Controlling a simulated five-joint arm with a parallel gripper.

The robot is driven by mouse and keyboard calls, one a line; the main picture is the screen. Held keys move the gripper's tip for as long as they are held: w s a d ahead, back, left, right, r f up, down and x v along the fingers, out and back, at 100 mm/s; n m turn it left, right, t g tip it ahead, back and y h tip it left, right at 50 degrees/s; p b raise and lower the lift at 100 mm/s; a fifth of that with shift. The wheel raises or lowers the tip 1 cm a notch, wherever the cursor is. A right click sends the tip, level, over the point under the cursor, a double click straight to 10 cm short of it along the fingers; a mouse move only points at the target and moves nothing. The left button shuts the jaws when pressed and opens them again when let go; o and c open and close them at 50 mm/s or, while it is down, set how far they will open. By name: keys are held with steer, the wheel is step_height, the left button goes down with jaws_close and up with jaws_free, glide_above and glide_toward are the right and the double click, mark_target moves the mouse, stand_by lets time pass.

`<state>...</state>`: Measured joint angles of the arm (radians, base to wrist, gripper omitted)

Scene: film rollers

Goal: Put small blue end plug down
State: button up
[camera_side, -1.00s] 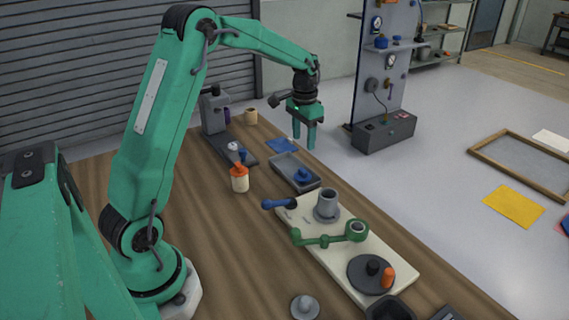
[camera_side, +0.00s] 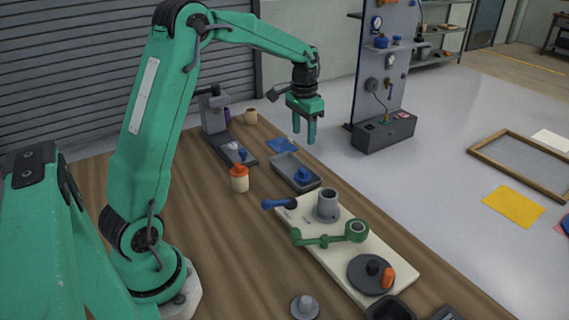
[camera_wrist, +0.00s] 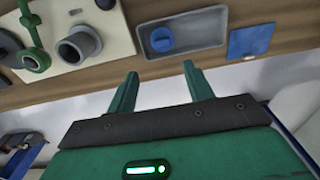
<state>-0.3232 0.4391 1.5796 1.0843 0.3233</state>
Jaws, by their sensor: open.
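The small blue end plug (camera_side: 303,174) sits in the grey tray (camera_side: 284,163) on the wooden table. The plug also shows in the wrist view (camera_wrist: 161,40), lying inside the tray (camera_wrist: 205,29). My gripper (camera_side: 303,138) is raised above and beyond the tray in the side view, with its two green fingers pointing down. In the wrist view my gripper (camera_wrist: 157,80) has its fingers spread apart with nothing between them. The fingers are clear of the plug and the tray.
A cream board with a grey cylinder (camera_side: 327,205), a green crank arm (camera_side: 322,239) and a dark disc stands nearer the camera. A blue mat (camera_side: 281,145) lies behind the tray. An orange-topped bottle (camera_side: 239,178) stands left.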

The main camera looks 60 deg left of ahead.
steer(key=s+d+r+t, duration=0.1)
steer(key=s+d+r, duration=0.4)
steer(key=r, duration=0.1)
steer(key=s+d+r+t, duration=0.1)
steer(key=s+d, duration=0.4)
steer(key=s, duration=0.5)
steer(key=s+d+r+t, duration=0.1)
steer(key=s+d+t, duration=0.2)
steer(key=s, duration=0.6)
steer(key=d, duration=0.2)
steer(key=shift+s+d+r, duration=0.3)
steer(key=shift+s+d, duration=0.1)
